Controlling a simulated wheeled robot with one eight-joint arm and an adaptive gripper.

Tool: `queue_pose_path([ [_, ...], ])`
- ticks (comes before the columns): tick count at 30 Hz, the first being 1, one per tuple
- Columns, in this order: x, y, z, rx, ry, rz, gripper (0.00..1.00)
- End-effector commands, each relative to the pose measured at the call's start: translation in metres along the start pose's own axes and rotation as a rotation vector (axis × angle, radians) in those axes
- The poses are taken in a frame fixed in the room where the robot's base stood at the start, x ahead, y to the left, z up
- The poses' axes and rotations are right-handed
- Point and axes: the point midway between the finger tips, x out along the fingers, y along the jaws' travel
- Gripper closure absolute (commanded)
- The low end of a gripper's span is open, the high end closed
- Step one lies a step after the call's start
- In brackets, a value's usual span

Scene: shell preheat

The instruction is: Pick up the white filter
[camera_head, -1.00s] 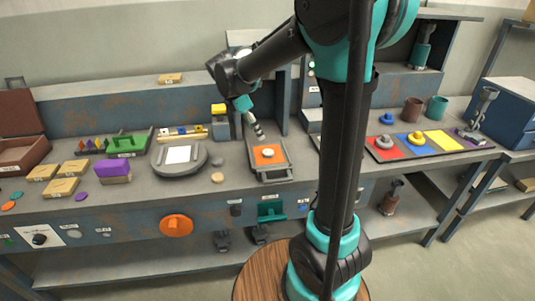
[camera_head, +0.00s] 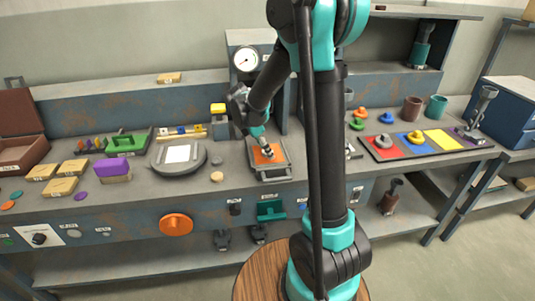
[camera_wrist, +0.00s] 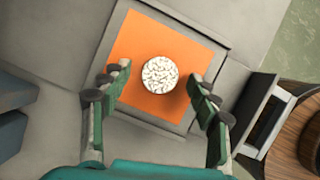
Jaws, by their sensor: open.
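The white filter (camera_wrist: 160,74) is a round, speckled white disc lying on an orange square pad (camera_wrist: 130,40) in the wrist view. My gripper (camera_wrist: 160,82) is open, with one finger on each side of the filter and a gap to it on both sides. In the head view my gripper (camera_head: 266,150) is above the orange pad (camera_head: 272,160), inside a grey tray (camera_head: 274,178). There the gripper hides the filter. I cannot tell how high the fingertips are above the pad.
A round grey plate with a white square (camera_head: 178,154) stands left of the tray. A gauge housing (camera_head: 246,60) rises behind it. Red, blue and yellow pads (camera_head: 388,153) lie to the right. A small tan disc (camera_head: 217,176) lies on the bench just left of the tray.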

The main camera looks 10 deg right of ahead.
Motion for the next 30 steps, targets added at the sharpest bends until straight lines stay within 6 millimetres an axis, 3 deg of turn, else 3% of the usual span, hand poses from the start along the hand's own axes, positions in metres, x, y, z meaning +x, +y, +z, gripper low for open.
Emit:
queue_pose_path([
  [5,0.000,0.000,0.000,0.000,0.000,0.000,0.39],
  [15,0.000,0.000,0.000,-0.001,0.000,0.000,0.79],
  [25,-0.002,0.000,0.001,-0.001,0.000,0.000,0.79],
  [30,-0.012,0.000,0.005,-0.001,0.000,0.000,0.79],
])
